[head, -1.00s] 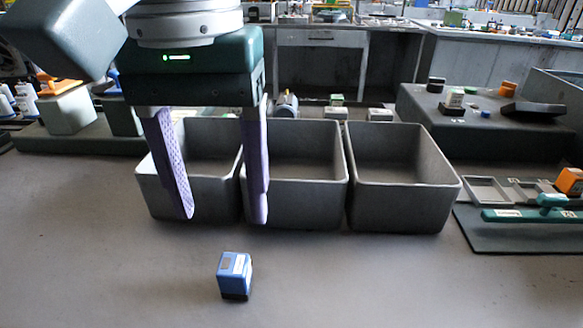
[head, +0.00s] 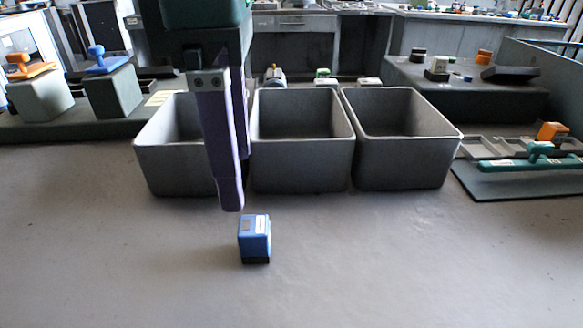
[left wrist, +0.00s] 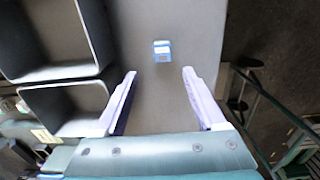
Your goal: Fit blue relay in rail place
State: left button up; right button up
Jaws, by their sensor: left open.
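The blue relay (head: 254,238) stands upright on the bare grey table in front of the bins, with a dark base and a pale label. It also shows in the left wrist view (left wrist: 162,50), beyond and between the two fingertips. My left gripper (head: 237,186) is open and empty, its purple fingers pointing down above and just behind the relay, apart from it. It also shows in the left wrist view (left wrist: 159,74). A grey holder with shallow compartments (head: 490,148) lies at the right; I cannot tell which part is the rail place. My right gripper is out of view.
Three open grey bins (head: 300,180) stand in a row behind the relay. The front of the table is clear.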

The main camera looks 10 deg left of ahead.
aim_at(241, 225)
pick_arm(q)
notch_tip(241, 225, down, 3)
jog(key=shift+f, duration=0.2)
jog(key=f, duration=0.5)
jog(key=shift+s+a+f, duration=0.1)
jog(key=shift+s, duration=0.2)
jog(key=shift+c, duration=0.2)
grip_shut()
